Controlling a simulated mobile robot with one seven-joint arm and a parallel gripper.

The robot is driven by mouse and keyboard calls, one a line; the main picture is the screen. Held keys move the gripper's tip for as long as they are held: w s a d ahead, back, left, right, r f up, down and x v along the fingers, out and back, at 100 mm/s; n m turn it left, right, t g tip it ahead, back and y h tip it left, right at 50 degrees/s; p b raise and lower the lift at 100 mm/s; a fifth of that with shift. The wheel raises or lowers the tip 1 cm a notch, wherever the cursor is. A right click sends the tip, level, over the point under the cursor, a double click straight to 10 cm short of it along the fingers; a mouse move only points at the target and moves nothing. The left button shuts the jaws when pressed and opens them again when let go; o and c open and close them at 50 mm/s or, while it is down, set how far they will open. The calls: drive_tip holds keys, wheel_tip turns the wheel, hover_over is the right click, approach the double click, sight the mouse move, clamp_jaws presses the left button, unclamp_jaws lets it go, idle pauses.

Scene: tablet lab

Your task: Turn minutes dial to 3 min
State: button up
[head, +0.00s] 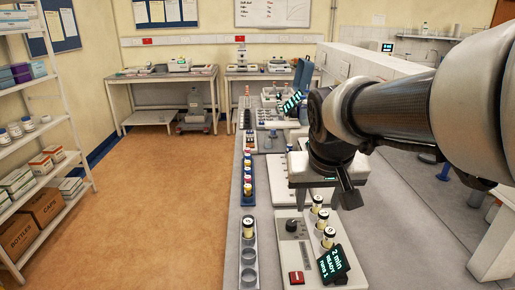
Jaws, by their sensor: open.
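A pale instrument panel (288,252) lies on the bench at the front. It carries a dark round dial (291,226) near its far end; the dial's pointer is too small to read. A small tilted black display (334,264) at its right shows "2 min", "READY" and "runs 1" in green. A red switch (296,278) is near the front of the panel. My gripper (346,196) hangs above the bench, beyond and to the right of the dial, apart from it. It is open, and I see nothing held in it. One finger is partly hidden.
Several capped vials (318,203) stand along the panel's right side, close below my gripper. A grey rack (249,257) with round wells and one capped vial (248,228) stands left of the panel. A blue rack (247,184) of vials is behind it. Open floor (165,190) lies left.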

drive_tip(key=b, duration=0.1)
approach(292, 223)
drive_tip(key=shift+m+y, duration=0.3)
drive_tip(key=b+x, duration=0.1)
drive_tip(key=x, duration=0.7)
drive_tip(key=shift+w+d+f, duration=0.15)
drive_tip(key=shift+w+d, duration=0.05)
drive_tip(key=c, duration=1)
